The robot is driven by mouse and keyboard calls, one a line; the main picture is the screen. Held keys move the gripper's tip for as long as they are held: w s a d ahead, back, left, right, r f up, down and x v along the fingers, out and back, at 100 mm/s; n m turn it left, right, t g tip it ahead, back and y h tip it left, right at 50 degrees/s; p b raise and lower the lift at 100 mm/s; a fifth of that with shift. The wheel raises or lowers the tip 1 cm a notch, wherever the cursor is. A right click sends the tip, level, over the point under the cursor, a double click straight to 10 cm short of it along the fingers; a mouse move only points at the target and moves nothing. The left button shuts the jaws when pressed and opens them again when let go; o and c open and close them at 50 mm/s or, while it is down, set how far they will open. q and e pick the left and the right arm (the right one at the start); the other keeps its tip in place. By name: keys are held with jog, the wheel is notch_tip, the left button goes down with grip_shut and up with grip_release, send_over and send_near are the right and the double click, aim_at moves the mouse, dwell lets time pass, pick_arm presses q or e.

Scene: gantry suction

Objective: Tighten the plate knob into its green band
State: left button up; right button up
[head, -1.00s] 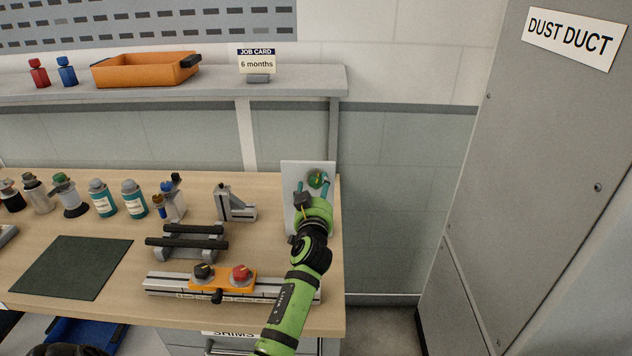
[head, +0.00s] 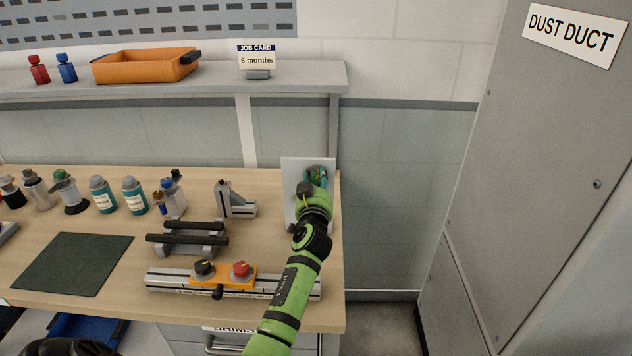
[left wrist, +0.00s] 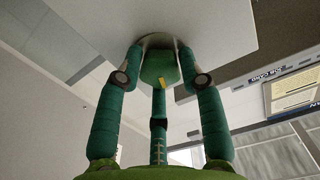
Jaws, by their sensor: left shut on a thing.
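The white plate (head: 293,180) stands upright at the right end of the bench. Its knob (left wrist: 158,66) is green with a yellow mark and sits on the plate's face (left wrist: 215,25) in the left wrist view. My left gripper (head: 316,178) reaches the plate from the front. Its teal fingers (left wrist: 160,55) are closed around the knob, one on each side and one below in the picture. In the head view the gripper hides most of the knob. I cannot make out the green band or where the yellow mark stands against it. My right gripper is not in view.
An orange carriage (head: 237,282) with a black and a red knob sits on a rail in front. A grey bracket (head: 236,205) and a cradle with black bars (head: 187,246) stand left of the plate. The dust duct (head: 540,180) rises at right, beyond a gap.

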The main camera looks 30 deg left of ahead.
pick_arm(q)
jog(key=m, duration=0.5)
jog(key=shift+r+b, duration=0.3)
jog(key=shift+b, duration=0.05)
jog(key=o, duration=1.1)
jog(key=shift+w, duration=0.1)
jog(key=shift+o, duration=0.2)
jog(key=shift+f, duration=0.1)
jog(key=shift+d, duration=0.1)
jog(key=shift+s+d+f, duration=0.1)
jog(key=shift+s, duration=0.15)
jog(key=v, duration=1.1)
jog(key=shift+s, duration=0.25)
